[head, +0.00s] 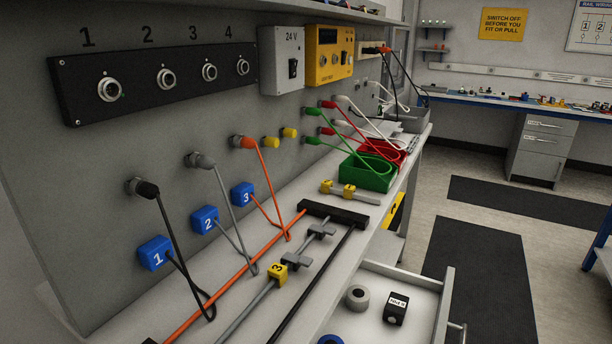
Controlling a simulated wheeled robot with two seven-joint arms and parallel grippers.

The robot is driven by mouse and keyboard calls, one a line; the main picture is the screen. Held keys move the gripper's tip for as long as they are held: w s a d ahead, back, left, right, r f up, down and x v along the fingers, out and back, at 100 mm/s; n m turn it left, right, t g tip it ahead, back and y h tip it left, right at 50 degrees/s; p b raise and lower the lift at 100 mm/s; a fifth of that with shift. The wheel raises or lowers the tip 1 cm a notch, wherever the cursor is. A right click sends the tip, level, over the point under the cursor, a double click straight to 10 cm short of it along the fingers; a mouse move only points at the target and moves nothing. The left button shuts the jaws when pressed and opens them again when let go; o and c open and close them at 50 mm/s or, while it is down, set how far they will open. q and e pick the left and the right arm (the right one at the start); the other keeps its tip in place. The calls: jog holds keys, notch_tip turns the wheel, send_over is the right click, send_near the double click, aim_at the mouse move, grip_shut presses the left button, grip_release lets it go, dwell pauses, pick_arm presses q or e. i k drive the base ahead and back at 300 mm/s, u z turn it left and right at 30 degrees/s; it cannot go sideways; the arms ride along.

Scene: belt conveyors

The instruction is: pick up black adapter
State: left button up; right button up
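A small black block with a white label (396,308) sits in the open drawer (448,310) at the bottom right; it may be the black adapter. The print on its label is too small to read surely. Part of a blue round piece (330,340) shows at the bottom edge. Neither of my grippers is in view.
Green (352,178) and red bins stand farther back. The floor to the right, with dark mats (475,265), is clear.

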aim_at(395, 311)
jog(key=k, duration=0.9)
jog(key=z, duration=0.9)
jog(key=i, duration=1.15)
jog(key=u, duration=0.45)
